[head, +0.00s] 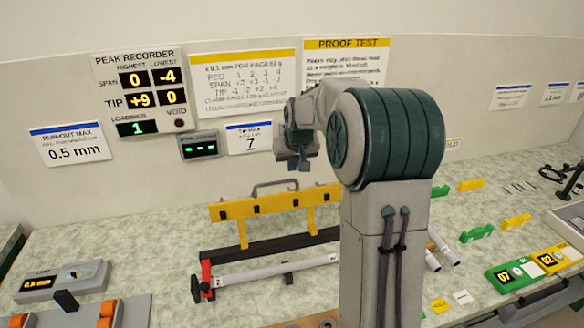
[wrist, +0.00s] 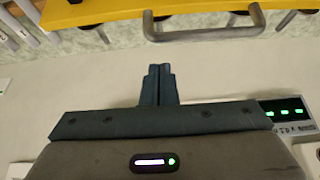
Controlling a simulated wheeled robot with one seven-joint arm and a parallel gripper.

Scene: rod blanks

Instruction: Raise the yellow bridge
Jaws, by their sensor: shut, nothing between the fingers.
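The yellow bridge (head: 275,203) stands upright on two yellow legs behind a pale rod, with a grey loop handle on top. The handle (head: 275,184) also shows in the wrist view (wrist: 205,34), next to part of the bridge's yellow beam (wrist: 110,13). My gripper (head: 299,166) is above and slightly right of the handle in the head view. Its dark fingers (wrist: 158,72) are shut together and empty, close to the handle's left end in the wrist view. My arm hides the area right of the bridge.
A black bar with a red end post (head: 206,281) and a pale rod (head: 270,272) lie below the bridge. A grey device (head: 62,281) stands at left. Green and yellow pieces (head: 477,233) lie at right. The wall holds the peak recorder (head: 141,90).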

